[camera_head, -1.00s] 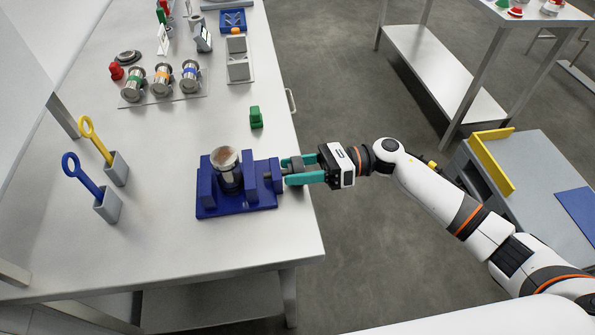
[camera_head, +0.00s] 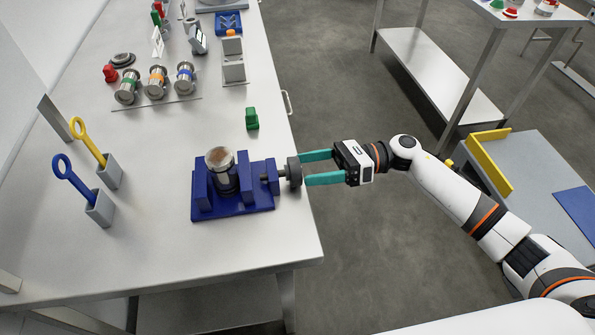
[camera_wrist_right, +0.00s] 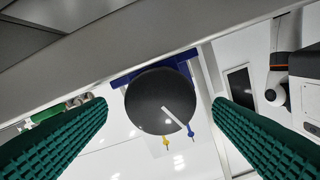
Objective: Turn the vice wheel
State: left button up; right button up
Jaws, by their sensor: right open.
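The blue vice (camera_head: 233,190) stands near the table's right edge and holds a metal tank (camera_head: 222,172) between its jaws. Its dark grey wheel (camera_head: 294,172) is on the vice's right side, at the table edge. My right gripper (camera_head: 305,169) comes in from the right with its teal fingers open, their tips close to the wheel, apart from each other. In the right wrist view the round wheel face (camera_wrist_right: 158,100), with a pale line on it, sits between the two open fingers (camera_wrist_right: 160,112) and looks clear of both. My left gripper is not in view.
A small green object (camera_head: 252,118) lies behind the vice. Grey holders with a yellow tool (camera_head: 88,141) and a blue tool (camera_head: 76,181) stand at the left. Several metal tanks (camera_head: 157,82) stand on a plate farther back.

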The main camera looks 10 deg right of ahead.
jog(key=d+b, duration=0.2)
jog(key=d, duration=0.6)
